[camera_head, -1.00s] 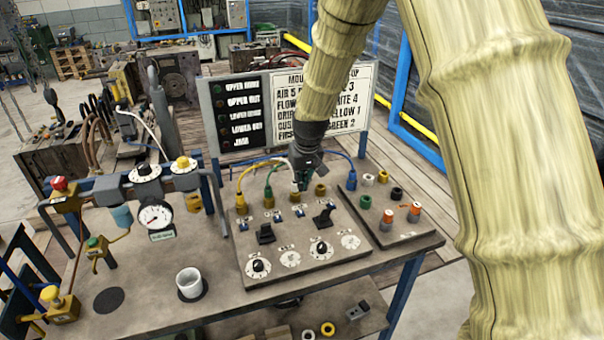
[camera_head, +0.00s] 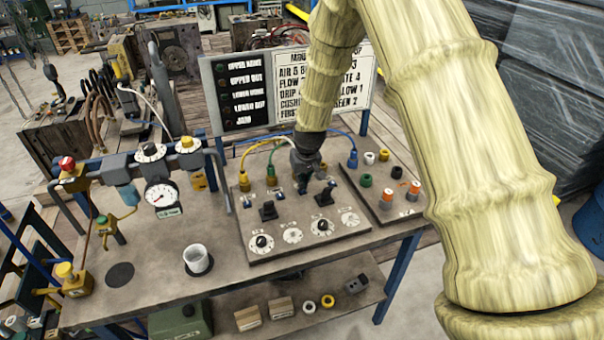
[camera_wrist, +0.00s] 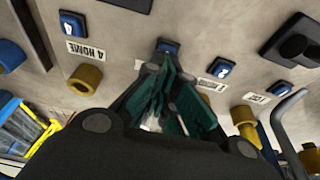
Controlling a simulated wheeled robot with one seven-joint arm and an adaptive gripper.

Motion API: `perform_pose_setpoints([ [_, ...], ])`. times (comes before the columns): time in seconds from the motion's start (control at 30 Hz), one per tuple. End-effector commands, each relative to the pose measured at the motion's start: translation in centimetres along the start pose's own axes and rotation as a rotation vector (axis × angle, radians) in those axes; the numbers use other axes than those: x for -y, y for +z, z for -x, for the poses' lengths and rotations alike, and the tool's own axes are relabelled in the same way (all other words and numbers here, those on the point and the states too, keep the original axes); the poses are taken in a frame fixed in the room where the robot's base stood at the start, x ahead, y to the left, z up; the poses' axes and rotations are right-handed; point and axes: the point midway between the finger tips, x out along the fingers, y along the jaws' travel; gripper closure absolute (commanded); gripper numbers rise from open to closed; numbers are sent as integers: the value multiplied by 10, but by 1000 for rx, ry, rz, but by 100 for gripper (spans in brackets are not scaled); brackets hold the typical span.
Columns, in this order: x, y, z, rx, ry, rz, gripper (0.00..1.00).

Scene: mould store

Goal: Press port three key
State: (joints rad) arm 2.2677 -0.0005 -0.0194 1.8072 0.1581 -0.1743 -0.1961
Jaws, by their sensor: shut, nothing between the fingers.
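The port panel (camera_head: 345,240) lies on the bench with a row of small blue keys. In the wrist view, one blue key (camera_wrist: 72,22) sits above a label reading "4 HOME". Another blue key (camera_wrist: 168,45), whose label is hidden, shows just beyond my fingers. Two more keys, one (camera_wrist: 222,68) and another (camera_wrist: 281,88), lie to the right, labels only partly readable. My gripper (camera_head: 304,186) is shut and empty, pointing down over the key row. Its teal fingers (camera_wrist: 168,82) are in front of the second key from the left; contact cannot be told.
Black toggle levers (camera_head: 325,196) and dials (camera_head: 262,243) stand nearer the panel's front. Hoses run to ports behind the keys, including a yellow connector (camera_head: 244,182). A sign board (camera_head: 222,70) rises behind. A white cup (camera_head: 197,259) stands left.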

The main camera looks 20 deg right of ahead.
Motion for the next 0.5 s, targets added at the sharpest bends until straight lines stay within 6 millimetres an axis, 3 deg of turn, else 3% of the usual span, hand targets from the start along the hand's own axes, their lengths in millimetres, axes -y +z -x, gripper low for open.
perform_pose_setpoints([
  [0.37, 0, 1, -2, 0, 0, 0, 100],
  [0.5, 0, 4, -12, 2, 0, -1, 100],
])
